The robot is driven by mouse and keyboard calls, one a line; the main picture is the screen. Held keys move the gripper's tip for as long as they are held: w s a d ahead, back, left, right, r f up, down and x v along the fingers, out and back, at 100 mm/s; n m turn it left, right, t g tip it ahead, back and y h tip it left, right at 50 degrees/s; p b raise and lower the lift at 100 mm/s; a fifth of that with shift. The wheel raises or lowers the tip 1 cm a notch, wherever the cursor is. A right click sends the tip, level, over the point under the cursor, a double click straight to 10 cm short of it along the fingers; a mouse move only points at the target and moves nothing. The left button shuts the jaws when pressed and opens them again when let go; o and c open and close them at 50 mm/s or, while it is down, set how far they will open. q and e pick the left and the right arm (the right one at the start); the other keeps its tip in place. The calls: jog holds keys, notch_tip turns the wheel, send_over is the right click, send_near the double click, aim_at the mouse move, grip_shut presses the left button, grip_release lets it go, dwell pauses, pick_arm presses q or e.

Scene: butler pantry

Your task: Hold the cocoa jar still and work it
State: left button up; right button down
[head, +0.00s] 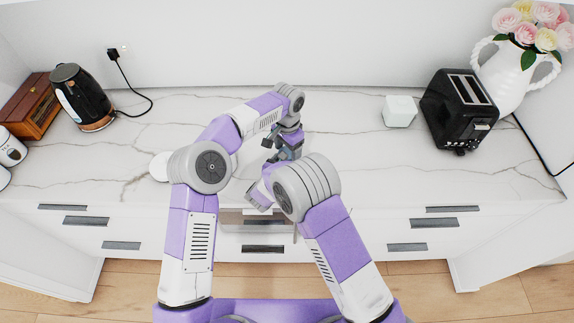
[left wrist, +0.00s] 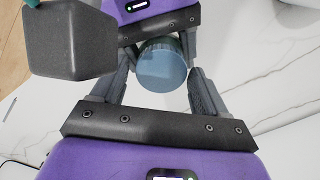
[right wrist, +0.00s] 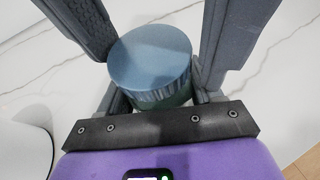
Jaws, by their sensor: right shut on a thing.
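The cocoa jar (right wrist: 152,62) stands upright on the marble counter, with a round blue lid on a greenish, striped body. Its lid also shows in the left wrist view (left wrist: 163,66). My right gripper (right wrist: 158,97) is shut on the jar's body, below the lid, one finger on each side. My left gripper (left wrist: 160,88) is open, its two fingers spread on either side of the lid with gaps showing. In the head view, my arms hide most of the jar and my right fingertips.
A black kettle (head: 82,98) and a wooden box (head: 34,106) stand at the left. A white cube (head: 399,111), a black toaster (head: 460,108) and a flower vase (head: 503,75) stand at the right. A white round object (head: 159,166) sits left of my arms. The counter between is clear.

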pick_arm(q)
jog(key=shift+o, duration=0.7)
jog(key=shift+r, duration=2.3)
jog(key=shift+c, duration=0.4)
jog(key=n, duration=0.1)
jog(key=r+n, duration=0.1)
jog(key=n, duration=0.2)
jog(key=shift+r, duration=0.25)
jog(key=n, duration=0.2)
jog(key=r+n, duration=0.1)
jog(key=n, duration=0.1)
jog(key=r+n, duration=0.1)
jog(key=shift+n, duration=0.4)
jog(key=shift+f, duration=0.15)
jog(key=shift+f, duration=3.95)
